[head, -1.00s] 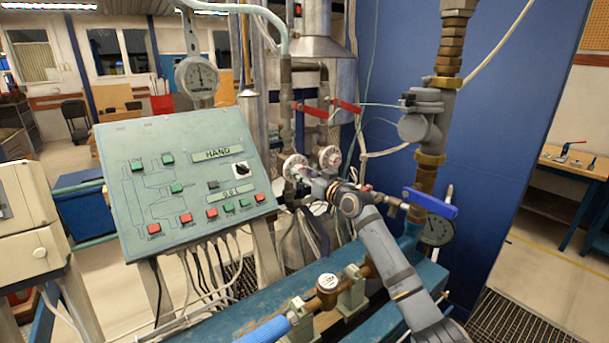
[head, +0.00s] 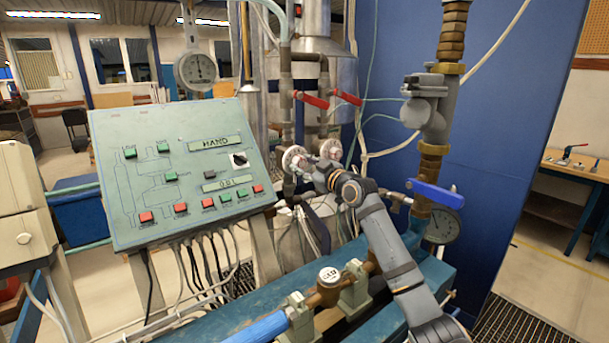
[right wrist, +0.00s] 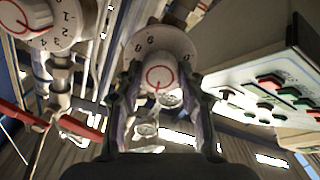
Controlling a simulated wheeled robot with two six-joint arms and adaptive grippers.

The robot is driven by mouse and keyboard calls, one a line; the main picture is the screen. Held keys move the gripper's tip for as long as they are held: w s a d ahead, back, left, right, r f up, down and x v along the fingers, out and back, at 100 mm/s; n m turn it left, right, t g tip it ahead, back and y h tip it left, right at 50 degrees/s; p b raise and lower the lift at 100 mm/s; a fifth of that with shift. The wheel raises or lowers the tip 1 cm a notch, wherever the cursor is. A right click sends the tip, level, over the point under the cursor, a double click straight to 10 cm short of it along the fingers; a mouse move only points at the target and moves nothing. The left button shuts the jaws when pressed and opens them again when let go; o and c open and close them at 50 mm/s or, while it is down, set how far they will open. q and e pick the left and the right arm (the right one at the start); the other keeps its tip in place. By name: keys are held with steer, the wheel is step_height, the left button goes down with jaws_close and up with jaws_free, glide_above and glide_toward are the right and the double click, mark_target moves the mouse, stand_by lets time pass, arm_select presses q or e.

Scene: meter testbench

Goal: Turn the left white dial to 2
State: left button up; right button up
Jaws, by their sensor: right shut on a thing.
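The left white dial (head: 293,157) is a round white knob with a numbered rim, on a pipe right of the green control panel. In the right wrist view the dial (right wrist: 166,44) sits between the fingertips, with a red ring and a red line on its face. Its rim digits are partly hidden, so its setting cannot be read. My right gripper (head: 311,167) is shut on this dial; its two fingers flank it in the wrist view (right wrist: 160,90). The right white dial (head: 331,147) stands free just beside it. My left gripper is out of view.
The control panel (head: 170,175) with several buttons is close on the left. Red valve levers (head: 312,100) are above the dials. A blue valve handle (head: 434,195) and a pressure gauge (head: 443,226) are right of my arm. A blue bench (head: 225,318) lies below.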

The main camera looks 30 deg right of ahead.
steer(key=n+b, duration=0.1)
steer(key=n, duration=0.1)
steer(key=shift+f+n, duration=0.15)
steer(key=shift+n, duration=0.25)
steer(key=n+b, duration=0.1)
steer(key=n, duration=0.1)
steer(key=shift+n, duration=0.4)
steer(key=n+b, duration=0.1)
steer(key=n, duration=0.2)
steer(key=shift+n+b, duration=0.35)
steer(key=shift+n, duration=1.35)
steer(key=o, duration=1.2)
steer(key=shift+s, duration=0.1)
